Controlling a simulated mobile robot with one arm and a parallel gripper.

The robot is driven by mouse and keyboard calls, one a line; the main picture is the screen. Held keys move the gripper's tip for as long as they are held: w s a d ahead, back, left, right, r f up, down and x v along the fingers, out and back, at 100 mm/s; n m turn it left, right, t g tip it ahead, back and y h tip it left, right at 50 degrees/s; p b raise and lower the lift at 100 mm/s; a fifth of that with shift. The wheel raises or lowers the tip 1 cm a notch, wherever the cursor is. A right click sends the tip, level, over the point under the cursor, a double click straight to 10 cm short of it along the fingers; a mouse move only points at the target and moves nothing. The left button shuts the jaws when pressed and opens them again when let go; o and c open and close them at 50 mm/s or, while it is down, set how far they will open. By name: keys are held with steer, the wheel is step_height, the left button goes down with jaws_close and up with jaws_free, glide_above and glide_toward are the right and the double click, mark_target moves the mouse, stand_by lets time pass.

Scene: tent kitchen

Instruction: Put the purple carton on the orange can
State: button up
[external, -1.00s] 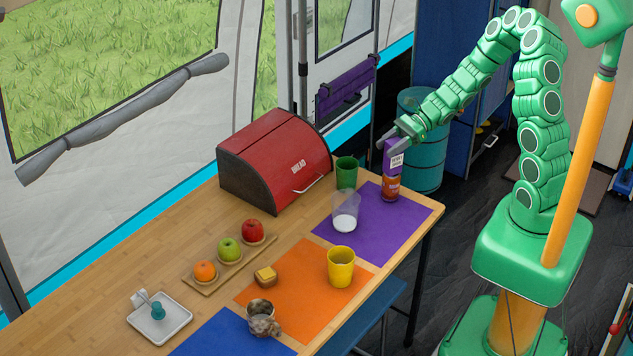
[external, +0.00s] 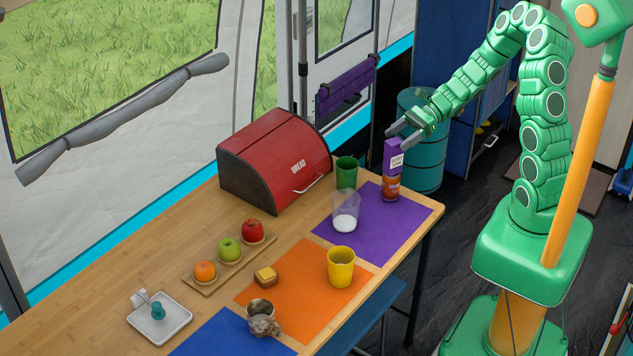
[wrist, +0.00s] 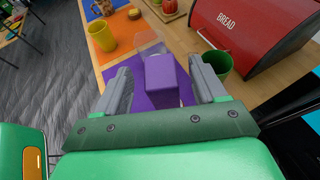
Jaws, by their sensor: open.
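The purple carton (external: 393,156) with a white label stands upright on top of the orange can (external: 391,187). The can stands on the purple mat (external: 413,209) near the far right end of the table. My gripper (external: 401,134) is open, just above and behind the carton, and appears clear of it. In the wrist view the carton (wrist: 163,80) shows between the two grey fingers of my gripper (wrist: 166,86), with gaps on both sides. The can is hidden below the carton in that view.
A clear cup with white contents (external: 345,213) and a green cup (external: 347,173) stand left of the can. A red bread box (external: 274,160) is farther back. A yellow cup (external: 341,267) stands on the orange mat (external: 310,308). The table's right edge is close to the can.

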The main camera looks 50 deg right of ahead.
steer(key=v, duration=0.7)
steer(key=s+a+r+n+g+h, duration=0.4)
steer(key=s+a+r+n+g, duration=0.25)
steer(key=s+a+n, duration=0.45)
steer(key=s+d+r+n+h, duration=0.2)
steer(key=s+d+n+h, duration=0.1)
steer(key=s, duration=0.5)
steer(key=s+d+r+n+h, duration=0.3)
steer(key=s+n+h, duration=0.2)
steer(key=s+n, duration=0.2)
steer(key=shift+s+r+n, duration=0.3)
steer(key=shift+s+n, duration=0.05)
steer(key=shift+n, duration=0.35)
